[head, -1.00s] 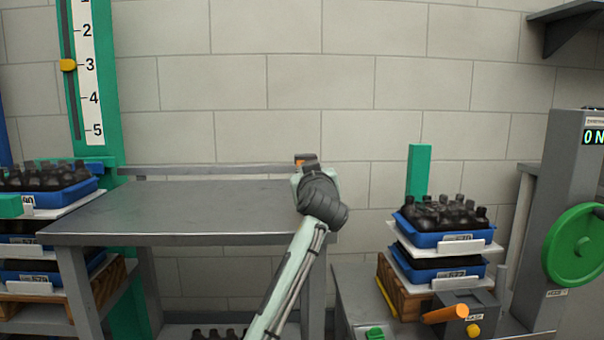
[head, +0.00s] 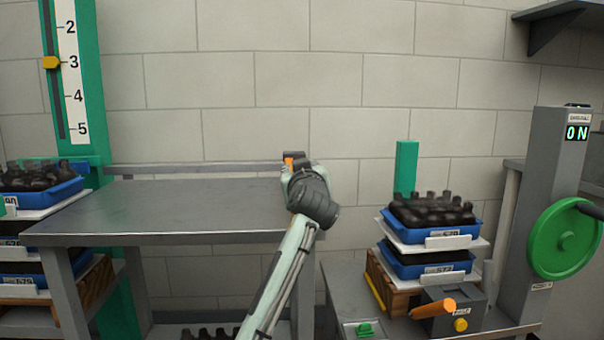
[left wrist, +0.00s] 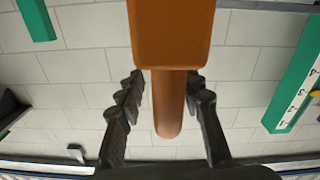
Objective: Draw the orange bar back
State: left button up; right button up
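In the left wrist view an orange bar (left wrist: 170,100) comes down from the top edge, with a wide block-like part (left wrist: 172,35) in front and a thinner rounded part behind. My left gripper (left wrist: 165,80) has its two dark fingers spread on either side of the bar; I cannot tell whether the tips touch it. In the head view my left gripper (head: 294,158) is above the far right part of the grey table, with a small orange patch (head: 288,163) beside it. Most of the bar is hidden there. My right gripper is out of view.
The grey table (head: 170,205) has a bare top. Blue crates of dark bottles (head: 432,238) stand on the right, behind a grey box with another orange handle (head: 433,308). A green handwheel (head: 565,240) is at far right; a green numbered post (head: 75,90) stands left.

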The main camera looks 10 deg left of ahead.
pick_arm(q)
jog(key=v, duration=1.1)
jog(key=shift+s, duration=0.35)
jog(key=shift+s+d+f, duration=0.1)
jog(key=shift+d, duration=0.1)
